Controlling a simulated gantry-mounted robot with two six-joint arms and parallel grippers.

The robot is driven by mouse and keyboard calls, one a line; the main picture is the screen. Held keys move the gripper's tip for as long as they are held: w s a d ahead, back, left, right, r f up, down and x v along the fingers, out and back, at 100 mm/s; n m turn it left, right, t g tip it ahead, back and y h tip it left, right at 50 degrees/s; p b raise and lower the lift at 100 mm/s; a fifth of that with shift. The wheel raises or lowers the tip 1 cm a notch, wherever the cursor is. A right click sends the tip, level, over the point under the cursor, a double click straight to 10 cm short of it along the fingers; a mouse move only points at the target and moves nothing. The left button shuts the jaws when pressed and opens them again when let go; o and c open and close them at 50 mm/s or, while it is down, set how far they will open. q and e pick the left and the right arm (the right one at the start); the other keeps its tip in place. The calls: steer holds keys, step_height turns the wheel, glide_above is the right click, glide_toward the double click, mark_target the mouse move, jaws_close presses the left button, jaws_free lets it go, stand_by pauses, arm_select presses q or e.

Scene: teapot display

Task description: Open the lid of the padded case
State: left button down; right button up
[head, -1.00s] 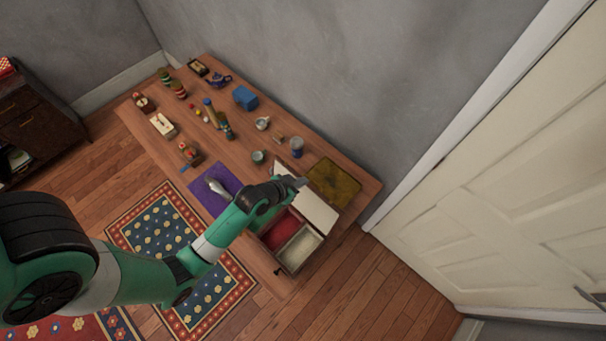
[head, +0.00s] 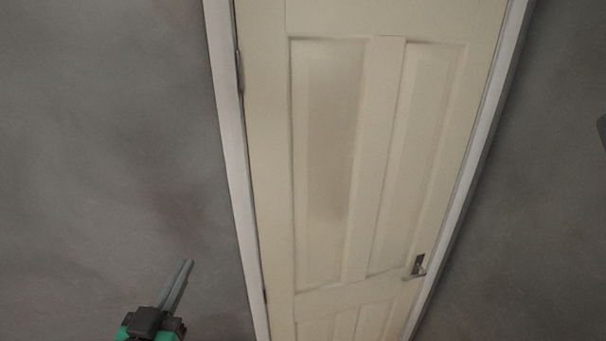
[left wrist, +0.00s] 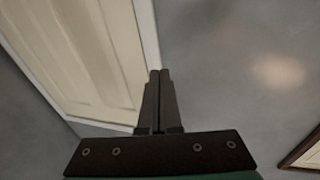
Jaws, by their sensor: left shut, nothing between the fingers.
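The padded case is in neither view now. My left gripper (head: 181,272) shows at the bottom left of the head view, raised in front of the grey wall. Its fingers are closed together with nothing between them. The same shut fingers point up in the middle of the left wrist view (left wrist: 159,72), with wall and door beyond them. My right gripper is not in view.
A cream panelled door (head: 325,170) with a metal handle (head: 416,267) fills the middle of the head view. Bare grey walls (head: 110,140) flank it. A brown-framed edge (left wrist: 305,152) shows at the lower right of the left wrist view.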

arm_select(q)
steer(key=s+d+r+t+h, duration=0.1)
steer(key=s+d+r+t, duration=0.1)
steer(key=r, duration=0.6)
steer(key=s+d+r+t, duration=0.1)
steer(key=d+r+t, duration=0.1)
steer(key=r, duration=0.6)
steer(key=s+d+r+m+t+h+p, duration=0.1)
steer(key=s+r+t, duration=0.3)
steer(key=s+r, duration=0.8)
step_height(320, 180, up, 4)
steer(key=shift+s+d+f+t+h, duration=0.2)
steer(key=shift+d+t+h, duration=0.1)
steer(key=shift+d+h, duration=0.25)
steer(key=c, duration=1.2)
jaws_free()
steer(key=shift+w+f, duration=0.1)
steer(key=shift+w, duration=0.1)
